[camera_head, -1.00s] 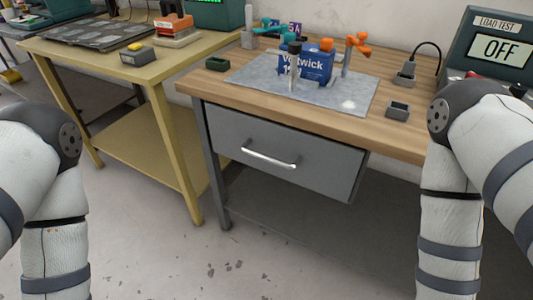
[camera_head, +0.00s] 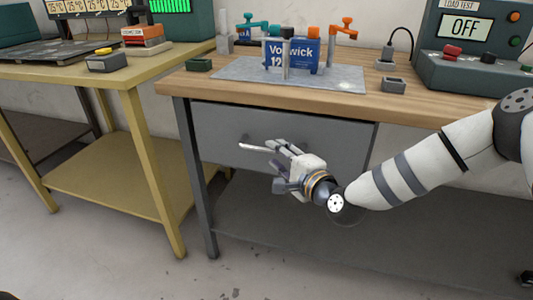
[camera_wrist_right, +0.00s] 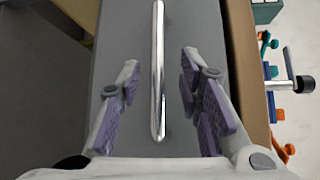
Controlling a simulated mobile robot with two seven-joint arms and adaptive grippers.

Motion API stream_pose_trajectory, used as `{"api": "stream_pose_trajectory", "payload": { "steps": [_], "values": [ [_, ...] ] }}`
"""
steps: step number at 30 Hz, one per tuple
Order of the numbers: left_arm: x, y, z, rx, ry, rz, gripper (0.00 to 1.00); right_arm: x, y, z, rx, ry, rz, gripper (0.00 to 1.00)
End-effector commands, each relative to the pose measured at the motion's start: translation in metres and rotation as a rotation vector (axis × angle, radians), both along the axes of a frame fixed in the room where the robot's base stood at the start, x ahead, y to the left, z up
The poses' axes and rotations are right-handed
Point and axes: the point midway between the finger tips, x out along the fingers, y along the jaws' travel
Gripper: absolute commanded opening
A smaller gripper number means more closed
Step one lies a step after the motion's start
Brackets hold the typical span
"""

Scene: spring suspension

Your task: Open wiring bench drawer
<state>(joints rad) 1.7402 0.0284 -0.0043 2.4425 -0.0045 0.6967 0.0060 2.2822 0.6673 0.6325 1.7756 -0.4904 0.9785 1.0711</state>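The grey wiring bench drawer (camera_head: 222,128) sits under the wooden bench top and looks shut. Its silver bar handle (camera_head: 257,148) is partly hidden by my right gripper (camera_head: 280,165) in the head view. In the right wrist view, the handle (camera_wrist_right: 158,75) runs lengthwise between the two spread, purple-padded fingers of my right gripper (camera_wrist_right: 158,100). There is a gap on both sides of the bar, so the fingers do not grip it. My left gripper is not in view.
The bench top (camera_head: 420,108) carries a blue Voltwick battery (camera_head: 305,55), clamps on a grey mat (camera_head: 235,72), and a load tester (camera_head: 475,75). A yellow table (camera_head: 90,72) stands close on the left. The floor in front is clear.

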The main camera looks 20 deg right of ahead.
Motion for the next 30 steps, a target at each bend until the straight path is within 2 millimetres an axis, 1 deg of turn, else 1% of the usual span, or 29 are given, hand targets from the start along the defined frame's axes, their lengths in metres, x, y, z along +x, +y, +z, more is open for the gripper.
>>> {"api": "stream_pose_trajectory", "payload": {
  "steps": [1, 3, 6, 9, 16, 17, 18, 21, 30],
  "values": [
    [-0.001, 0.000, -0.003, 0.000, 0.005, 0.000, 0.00, 0.011, 0.003, -0.005, -0.003, 0.001, 0.001, 0.33],
    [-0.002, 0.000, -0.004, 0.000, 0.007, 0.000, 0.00, 0.024, 0.006, -0.006, -0.002, 0.001, 0.002, 0.33],
    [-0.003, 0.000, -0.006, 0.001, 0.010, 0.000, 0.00, 0.038, 0.008, -0.008, -0.003, 0.002, 0.002, 0.33],
    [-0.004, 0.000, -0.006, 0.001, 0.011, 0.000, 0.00, 0.044, 0.009, -0.009, -0.002, 0.004, 0.001, 0.33],
    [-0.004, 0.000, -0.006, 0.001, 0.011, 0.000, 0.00, 0.046, 0.010, -0.008, -0.001, 0.004, 0.002, 0.33],
    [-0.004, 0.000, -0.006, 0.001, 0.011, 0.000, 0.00, 0.046, 0.010, -0.008, -0.001, 0.004, 0.002, 0.31],
    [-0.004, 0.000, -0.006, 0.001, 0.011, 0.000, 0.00, 0.046, 0.010, -0.008, -0.002, 0.004, 0.002, 0.22],
    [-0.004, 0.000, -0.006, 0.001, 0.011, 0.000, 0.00, 0.045, 0.010, -0.008, -0.002, 0.004, 0.002, 0.00],
    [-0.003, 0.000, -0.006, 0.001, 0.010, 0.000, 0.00, 0.045, 0.010, -0.008, -0.003, 0.004, 0.002, 0.00]
  ]
}}
